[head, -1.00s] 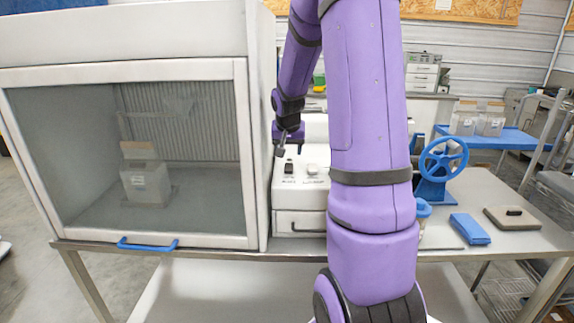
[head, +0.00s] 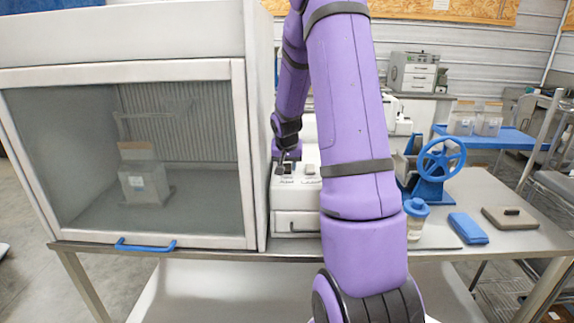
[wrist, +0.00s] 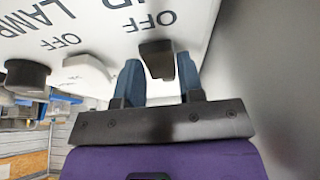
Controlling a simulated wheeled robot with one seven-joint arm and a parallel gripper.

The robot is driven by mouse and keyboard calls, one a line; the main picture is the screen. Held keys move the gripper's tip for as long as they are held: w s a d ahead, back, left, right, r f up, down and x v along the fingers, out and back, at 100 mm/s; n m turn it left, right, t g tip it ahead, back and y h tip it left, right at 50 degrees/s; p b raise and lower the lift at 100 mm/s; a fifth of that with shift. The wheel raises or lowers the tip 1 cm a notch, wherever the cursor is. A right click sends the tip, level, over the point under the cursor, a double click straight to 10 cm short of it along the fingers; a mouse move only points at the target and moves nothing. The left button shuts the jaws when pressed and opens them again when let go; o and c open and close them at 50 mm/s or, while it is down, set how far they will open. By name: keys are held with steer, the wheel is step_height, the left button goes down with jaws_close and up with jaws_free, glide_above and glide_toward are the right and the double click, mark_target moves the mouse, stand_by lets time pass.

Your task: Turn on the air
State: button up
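The white control box (head: 297,197) stands on the table just right of the glass-fronted cabinet. In the wrist view its panel appears upside down, with a dark switch (wrist: 156,58) beside an "OFF" mark; the full label above it is cut off. A pale switch (wrist: 88,72) next to it lies by the "LAMP" label, and a dark knob (wrist: 27,76) is farther left. My gripper (head: 286,167) is low over the panel. In the wrist view my gripper (wrist: 160,78) is open, its two blue fingers on either side of the dark switch; I cannot tell whether they touch it.
The cabinet (head: 243,150) rises close to my gripper's left. On the table at right are a blue handwheel device (head: 430,190), a blue-lidded jar (head: 416,222), a blue block (head: 468,228) and a grey-brown pad (head: 510,217). A blue cart (head: 490,139) stands behind.

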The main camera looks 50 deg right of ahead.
steer(key=c, duration=0.4)
steer(key=shift+d, duration=0.1)
steer(key=shift+d+g+y, duration=0.1)
steer(key=shift+g+y, duration=0.2)
steer(key=shift+g, duration=0.1)
steer(key=shift+w+d+r+g+y, duration=0.1)
steer(key=shift+w+g+y, duration=0.1)
steer(key=shift+g+y, duration=0.45)
steer(key=shift+w+d+g+y, duration=0.15)
steer(key=shift+g+y, duration=0.3)
steer(key=shift+y, duration=0.3)
steer(key=o, duration=0.9)
steer(key=shift+r, duration=0.1)
